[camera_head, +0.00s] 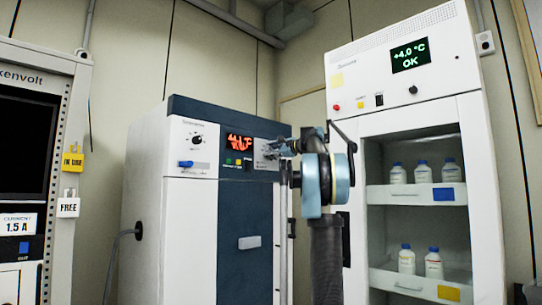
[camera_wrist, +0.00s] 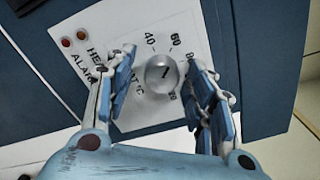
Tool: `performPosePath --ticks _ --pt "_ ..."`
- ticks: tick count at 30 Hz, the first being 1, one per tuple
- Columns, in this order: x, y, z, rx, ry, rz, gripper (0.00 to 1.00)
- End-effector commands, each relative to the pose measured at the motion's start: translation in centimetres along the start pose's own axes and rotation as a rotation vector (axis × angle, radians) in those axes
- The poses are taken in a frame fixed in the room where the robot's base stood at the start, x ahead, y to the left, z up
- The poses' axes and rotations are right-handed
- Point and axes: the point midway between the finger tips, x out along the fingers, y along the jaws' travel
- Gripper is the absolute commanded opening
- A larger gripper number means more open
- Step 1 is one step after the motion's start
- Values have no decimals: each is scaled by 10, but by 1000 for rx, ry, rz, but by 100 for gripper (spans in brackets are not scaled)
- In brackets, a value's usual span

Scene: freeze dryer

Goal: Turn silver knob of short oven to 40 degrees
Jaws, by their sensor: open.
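The short oven (camera_head: 247,215) is a cabinet with a dark blue door and white side, left of centre in the head view. Its silver knob (camera_wrist: 162,74) sits on a white plate in the wrist view, with a short slanted dark mark on its face. The numbers 40 and 60 are printed above it; other markings are partly covered. My gripper (camera_wrist: 161,64) is open, with one blue finger on each side of the knob and visible gaps between. In the head view my gripper (camera_head: 277,148) reaches the oven's upper right front, covering much of the knob plate.
The oven's red display (camera_head: 239,143) is hard to read. A black dial (camera_head: 197,140) and blue switch (camera_head: 186,164) are on its left panel. A tall white cabinet (camera_head: 480,180) with bottles stands close on the right. A rack (camera_head: 70,110) stands at left.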

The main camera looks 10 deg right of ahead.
Motion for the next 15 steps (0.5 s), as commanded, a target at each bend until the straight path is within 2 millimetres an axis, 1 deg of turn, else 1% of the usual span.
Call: performPosePath --ticks 7,8,9,11,12,13,14,15 --pt "1 0 0 0 0 0 50" --pt "1 0 0 0 0 0 47" --pt "1 0 0 0 0 0 38" --pt "1 0 0 0 0 0 25" --pt "1 0 0 0 0 0 16" --pt "1 0 0 0 0 0 9" --pt "1 0 0 0 0 0 5" --pt "1 0 0 0 0 1 5"
